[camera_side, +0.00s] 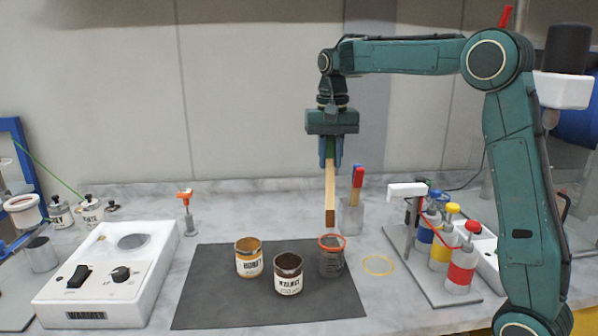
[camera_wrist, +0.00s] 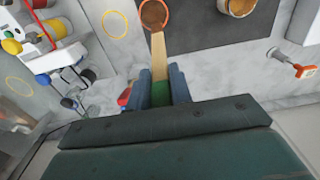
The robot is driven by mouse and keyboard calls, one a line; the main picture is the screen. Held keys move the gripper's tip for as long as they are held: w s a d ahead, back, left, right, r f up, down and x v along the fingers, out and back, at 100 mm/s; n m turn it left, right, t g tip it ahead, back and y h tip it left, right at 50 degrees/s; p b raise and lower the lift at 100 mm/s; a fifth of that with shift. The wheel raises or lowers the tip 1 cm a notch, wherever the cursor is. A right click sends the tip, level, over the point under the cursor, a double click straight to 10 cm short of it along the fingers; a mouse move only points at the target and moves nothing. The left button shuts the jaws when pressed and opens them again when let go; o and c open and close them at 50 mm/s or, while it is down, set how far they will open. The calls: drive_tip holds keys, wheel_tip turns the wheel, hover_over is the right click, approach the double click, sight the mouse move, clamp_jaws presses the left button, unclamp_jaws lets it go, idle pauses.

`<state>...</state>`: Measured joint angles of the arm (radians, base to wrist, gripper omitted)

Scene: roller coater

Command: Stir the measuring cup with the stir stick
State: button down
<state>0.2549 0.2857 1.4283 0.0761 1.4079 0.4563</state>
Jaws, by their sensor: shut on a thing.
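My gripper (camera_side: 331,160) is shut on the stir stick (camera_side: 330,200), a flat wooden stick with a green top end between the fingers. The stick hangs nearly upright. Its lower tip is in the air just above the rim of the measuring cup (camera_side: 331,262) in the side view. The cup is clear with an orange-red rim and brownish contents, and stands on the dark mat. In the wrist view the stick (camera_wrist: 159,62) runs from my gripper (camera_wrist: 160,85) toward the cup (camera_wrist: 153,14), its tip overlapping the rim's near edge.
Honey (camera_side: 249,259) and walnut (camera_side: 288,276) cans stand left of the cup on the mat (camera_side: 215,300). A metal holder (camera_side: 351,217) with red and blue sticks stands close behind the cup. A yellow ring (camera_side: 378,265) and a bottle rack (camera_side: 425,275) are to the right.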

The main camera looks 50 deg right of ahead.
drive_tip(key=shift+r, duration=1.55)
drive_tip(key=shift+a+f, duration=0.1)
drive_tip(key=shift+a, duration=0.05)
